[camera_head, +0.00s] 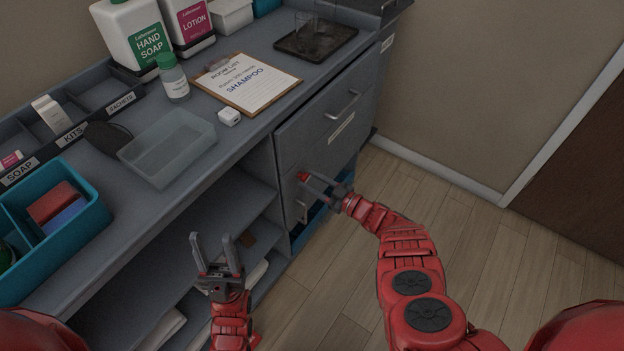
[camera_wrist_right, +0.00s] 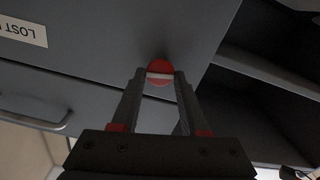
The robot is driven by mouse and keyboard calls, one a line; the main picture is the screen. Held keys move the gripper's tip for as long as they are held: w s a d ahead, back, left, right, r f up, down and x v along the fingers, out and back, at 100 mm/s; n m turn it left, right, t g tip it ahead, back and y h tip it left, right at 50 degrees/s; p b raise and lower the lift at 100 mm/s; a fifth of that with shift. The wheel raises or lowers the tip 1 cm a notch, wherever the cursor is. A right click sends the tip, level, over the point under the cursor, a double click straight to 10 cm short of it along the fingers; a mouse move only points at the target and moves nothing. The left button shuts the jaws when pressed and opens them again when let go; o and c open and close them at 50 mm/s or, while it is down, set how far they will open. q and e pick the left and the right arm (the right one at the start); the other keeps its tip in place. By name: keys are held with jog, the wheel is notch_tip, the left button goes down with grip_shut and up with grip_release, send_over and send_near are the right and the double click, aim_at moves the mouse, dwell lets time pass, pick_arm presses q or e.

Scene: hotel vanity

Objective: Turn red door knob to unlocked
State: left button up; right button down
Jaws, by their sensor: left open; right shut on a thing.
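The red door knob (camera_head: 303,177) is on the front of the grey cabinet door (camera_head: 318,165), below the drawer. In the right wrist view the knob (camera_wrist_right: 160,72) is a red disc with a pale bar across it, and the fingertips lie on either side of that bar. My right gripper (camera_head: 312,184) is shut on the knob, with its fingers pointing at the cabinet face. My left gripper (camera_head: 217,248) is open and empty in front of the open shelves, pointing up, well apart from the knob.
A drawer with a metal handle (camera_head: 342,107) is above the knob. The counter holds a clear tray (camera_head: 168,148), a clipboard (camera_head: 247,84), bottles and a teal organiser (camera_head: 62,262). Open shelves (camera_head: 200,215) lie left of the door. The wooden floor (camera_head: 470,240) at right is clear.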

jog(key=shift+s+f+n, duration=0.1)
jog(key=shift+n, duration=1.5)
jog(key=n+b, duration=0.3)
jog(key=shift+a+f, duration=0.1)
jog(key=shift+f, duration=0.2)
jog(key=n+b, duration=0.7)
jog(key=shift+f+b, duration=0.15)
jog(key=shift+b, duration=0.2)
jog(key=shift+r+n+b, duration=0.25)
jog(key=shift+n+b, duration=0.95)
jog(key=shift+b, duration=0.1)
jog(key=shift+r, duration=0.1)
jog(key=shift+c, duration=2.2)
grip_release()
